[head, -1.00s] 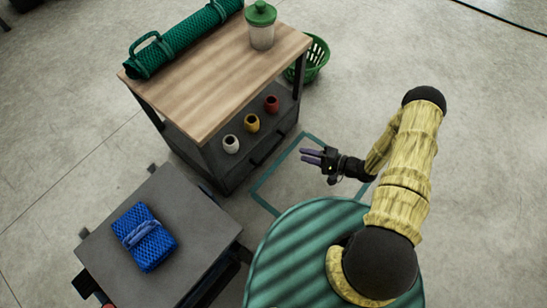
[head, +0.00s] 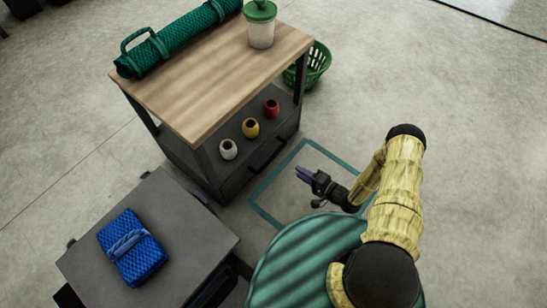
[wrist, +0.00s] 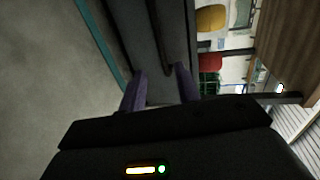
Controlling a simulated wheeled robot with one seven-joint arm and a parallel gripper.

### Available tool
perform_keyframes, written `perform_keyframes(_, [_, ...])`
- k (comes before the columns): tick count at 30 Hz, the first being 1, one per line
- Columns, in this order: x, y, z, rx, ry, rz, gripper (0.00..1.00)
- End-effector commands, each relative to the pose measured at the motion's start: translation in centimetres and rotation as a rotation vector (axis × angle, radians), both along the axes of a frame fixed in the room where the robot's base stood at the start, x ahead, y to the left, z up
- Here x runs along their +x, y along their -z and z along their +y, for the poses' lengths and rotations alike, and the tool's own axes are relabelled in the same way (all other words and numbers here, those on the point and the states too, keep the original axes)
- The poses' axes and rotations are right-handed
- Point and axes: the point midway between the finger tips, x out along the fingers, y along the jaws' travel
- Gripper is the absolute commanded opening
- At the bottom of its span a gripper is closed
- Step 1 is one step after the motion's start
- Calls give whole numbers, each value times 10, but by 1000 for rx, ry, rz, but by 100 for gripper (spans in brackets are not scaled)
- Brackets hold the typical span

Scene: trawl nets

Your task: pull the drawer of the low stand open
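The stand with a wooden top (head: 215,75) has a dark lower drawer front (head: 245,173) with a bar handle (head: 268,154). The drawer looks closed. My gripper (head: 303,173) is in front of it, to the right of the handle and apart from it in the head view. In the wrist view my two purple fingers (wrist: 160,88) stand apart with nothing between them. The dark front (wrist: 142,35) and its handle (wrist: 176,45) lie beyond the fingertips.
A white cup (head: 228,149), a yellow cup (head: 250,128) and a red cup (head: 271,108) stand on the shelf. A grey table (head: 195,215) with a blue net bundle (head: 132,247) is at left. Floor inside the teal outline (head: 270,217) is clear.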

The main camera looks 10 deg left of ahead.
Motion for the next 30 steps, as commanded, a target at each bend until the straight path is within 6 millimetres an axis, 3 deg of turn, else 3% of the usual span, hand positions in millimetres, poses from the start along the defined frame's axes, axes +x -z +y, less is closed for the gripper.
perform_keyframes(21, [63, 30, 107, -1, -3, -2, 32])
perform_keyframes(30, [73, 30, 123, -1, 0, 1, 32])
